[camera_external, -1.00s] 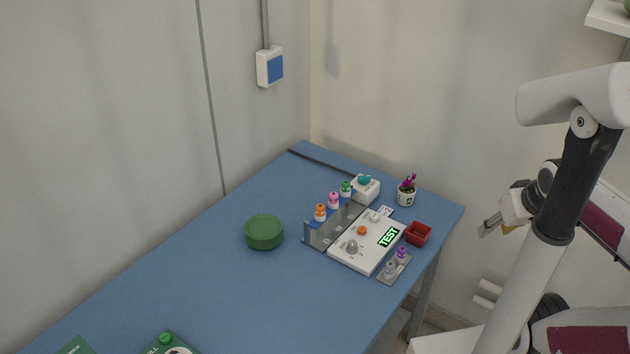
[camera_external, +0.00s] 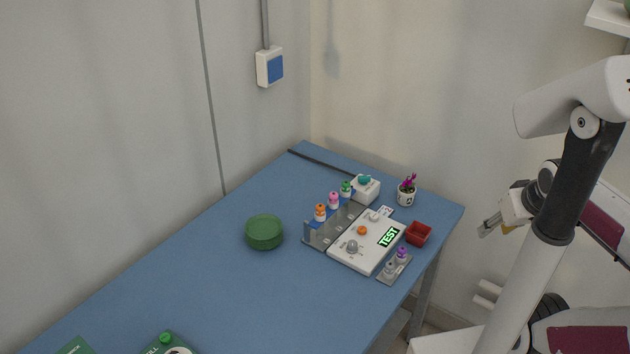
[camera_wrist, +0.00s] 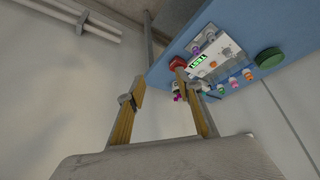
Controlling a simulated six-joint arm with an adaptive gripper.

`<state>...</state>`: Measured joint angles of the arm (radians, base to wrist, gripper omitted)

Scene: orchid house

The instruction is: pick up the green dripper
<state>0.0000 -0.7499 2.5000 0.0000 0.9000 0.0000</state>
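The green dripper (camera_external: 346,188) is a small bottle with a green top. It stands upright at the far end of a row in the grey and blue rack (camera_external: 322,231), beside a pink dripper (camera_external: 333,200) and an orange dripper (camera_external: 320,212). In the wrist view the row is small and tilted, with the green dripper (camera_wrist: 220,87) hard to make out. My gripper (camera_external: 490,226) is off the table's right side, well apart from the rack. In the wrist view my gripper (camera_wrist: 160,80) has its fingers spread with nothing between them.
A white device (camera_external: 367,243) reading TEST adjoins the rack. A small tray (camera_external: 392,274) with purple and grey drippers, a red container (camera_external: 418,233), a potted plant (camera_external: 406,191) and a white box (camera_external: 366,190) stand close by. A green round object (camera_external: 264,232) sits left, with clear table around it.

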